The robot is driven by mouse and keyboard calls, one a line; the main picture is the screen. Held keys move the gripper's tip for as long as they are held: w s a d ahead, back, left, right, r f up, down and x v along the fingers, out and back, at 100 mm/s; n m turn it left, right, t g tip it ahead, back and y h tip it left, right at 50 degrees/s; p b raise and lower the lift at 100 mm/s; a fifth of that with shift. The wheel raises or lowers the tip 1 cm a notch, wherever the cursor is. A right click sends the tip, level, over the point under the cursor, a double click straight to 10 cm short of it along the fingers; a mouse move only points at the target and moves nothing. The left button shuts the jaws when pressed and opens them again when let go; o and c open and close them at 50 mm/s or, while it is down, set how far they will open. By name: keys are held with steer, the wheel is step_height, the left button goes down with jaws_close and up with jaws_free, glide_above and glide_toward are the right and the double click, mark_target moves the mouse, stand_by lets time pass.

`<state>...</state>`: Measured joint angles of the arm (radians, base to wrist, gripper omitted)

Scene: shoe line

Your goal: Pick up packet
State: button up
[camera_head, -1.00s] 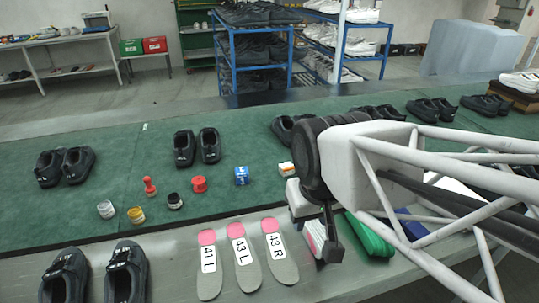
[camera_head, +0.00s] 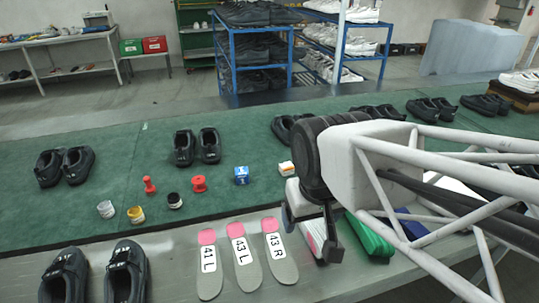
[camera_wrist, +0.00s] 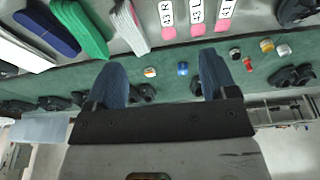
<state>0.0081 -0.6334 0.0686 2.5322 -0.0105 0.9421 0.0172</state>
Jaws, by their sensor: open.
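No single thing is clearly marked as the packet. Long flat bundles lie side by side at the bench's right: a white one with pink edging (camera_head: 315,234), a green one (camera_head: 368,238) and a blue one (camera_head: 411,226). The wrist view also shows the white one (camera_wrist: 128,28), the green one (camera_wrist: 82,30) and the blue one (camera_wrist: 47,32). My gripper (camera_head: 310,234) is over the white bundle in the head view, partly hiding it. In the wrist view my gripper (camera_wrist: 161,78) has its fingers wide apart with nothing between them.
Labelled insoles (camera_head: 241,258) lie left of my gripper.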

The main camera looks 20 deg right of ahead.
steer(key=n+g+h, duration=0.3)
steer(key=n+h, duration=0.8)
steer(key=n, duration=0.4)
glide_above(283, 167)
steer(key=s+a, duration=0.5)
steer(key=s, duration=0.6)
step_height(283, 167, down, 20)
steer(key=r, duration=0.1)
steer(key=w+f+n, duration=0.1)
steer(key=w+f, duration=0.2)
steer(key=f, duration=0.1)
steer(key=w+f+n+t+h, duration=0.1)
steer(key=w+f+n, duration=0.1)
steer(key=w+f, duration=0.2)
steer(key=w+f+n+t+h, duration=0.1)
steer(key=w+f, duration=0.2)
steer(key=f, duration=0.2)
steer(key=shift+w+f+n, duration=0.3)
steer(key=shift+f, duration=0.1)
steer(key=shift+x, duration=1.1)
steer(key=shift+d, duration=0.1)
